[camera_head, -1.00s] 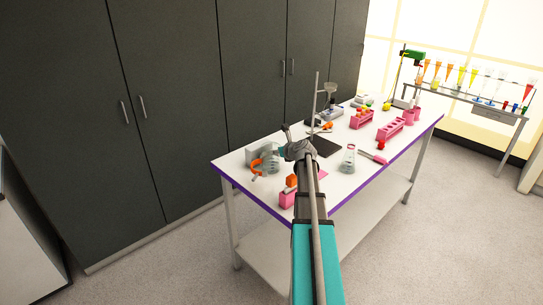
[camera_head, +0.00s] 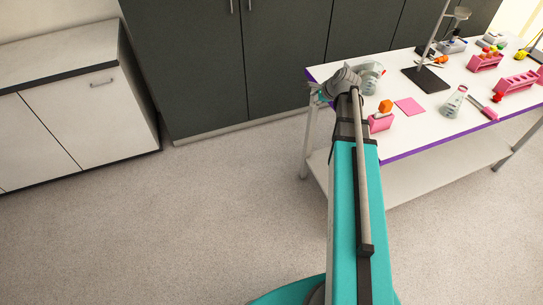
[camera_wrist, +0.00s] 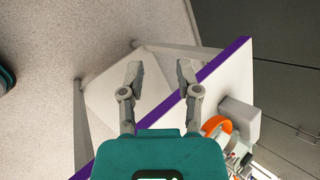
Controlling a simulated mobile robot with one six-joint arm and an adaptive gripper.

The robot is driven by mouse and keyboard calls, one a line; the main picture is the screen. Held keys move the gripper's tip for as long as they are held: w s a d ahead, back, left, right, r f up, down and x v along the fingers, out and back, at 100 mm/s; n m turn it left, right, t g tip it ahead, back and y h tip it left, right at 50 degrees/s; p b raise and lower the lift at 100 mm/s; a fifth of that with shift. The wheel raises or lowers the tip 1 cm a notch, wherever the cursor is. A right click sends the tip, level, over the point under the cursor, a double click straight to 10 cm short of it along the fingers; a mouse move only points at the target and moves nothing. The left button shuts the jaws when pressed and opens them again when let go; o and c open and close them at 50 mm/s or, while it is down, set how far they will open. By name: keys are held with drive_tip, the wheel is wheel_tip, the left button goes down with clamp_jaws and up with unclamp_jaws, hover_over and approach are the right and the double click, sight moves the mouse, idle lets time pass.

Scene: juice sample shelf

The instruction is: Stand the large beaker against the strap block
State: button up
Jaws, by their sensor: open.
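The large beaker (camera_head: 371,78), clear glass with markings, stands on the white table near its left end in the head view, partly behind my arm. The strap block (camera_wrist: 240,120), a grey block with an orange strap (camera_wrist: 218,125) beside it, is at the right of the wrist view. My arm hides it in the head view. My gripper (camera_wrist: 160,70) is open and empty, with its fingers over the purple table edge and the floor side. In the head view it is at the table's left end, its fingers hard to make out.
On the table (camera_head: 430,112) are a pink block with an orange top (camera_head: 381,118), a pink square (camera_head: 409,106), a conical flask (camera_head: 453,102), a dark stand base (camera_head: 425,80) and pink racks (camera_head: 486,62). A low cabinet (camera_head: 85,100) stands left. The floor between is clear.

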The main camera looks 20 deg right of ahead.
drive_tip(key=s+a+f+n+g+h, duration=0.2)
drive_tip(key=s+a+f+n+g, duration=0.2)
drive_tip(key=s+a+n, duration=1.4)
drive_tip(key=a+n+g, duration=0.2)
drive_tip(key=a+g, duration=0.1)
drive_tip(key=shift+s+a+f+n+g+h, duration=0.2)
drive_tip(key=shift+a+n+g+h, duration=0.1)
drive_tip(key=shift+a+h, duration=0.1)
